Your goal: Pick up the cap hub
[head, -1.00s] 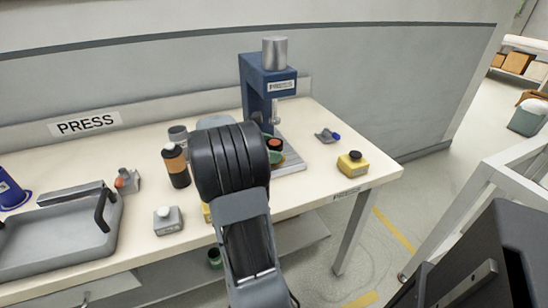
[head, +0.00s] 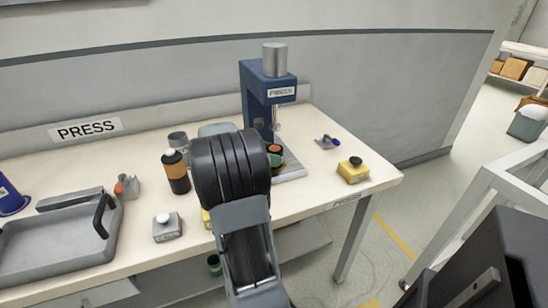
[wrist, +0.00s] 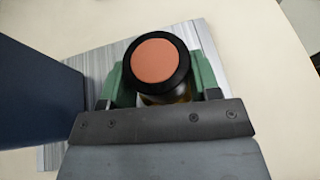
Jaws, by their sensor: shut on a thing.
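The cap hub (wrist: 158,60) shows in the wrist view as a round black ring with an orange-pink disc on top and a darker, yellowish body below. My gripper (wrist: 162,80) has green fingers on both sides of it and is shut on it. In the head view the hub (head: 274,149) shows just right of my black wrist joint, in front of the blue press (head: 257,95). My arm hides most of my gripper there. The hub is over the press's grey metal base plate (head: 293,173); I cannot tell whether it touches the plate.
The press column stands close on the left in the wrist view. A yellow box with a black knob (head: 353,171) and a small grey part with a blue end (head: 328,142) lie to the right. An orange-and-black bottle (head: 176,171), a grey box (head: 167,228) and a tray (head: 60,245) are left.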

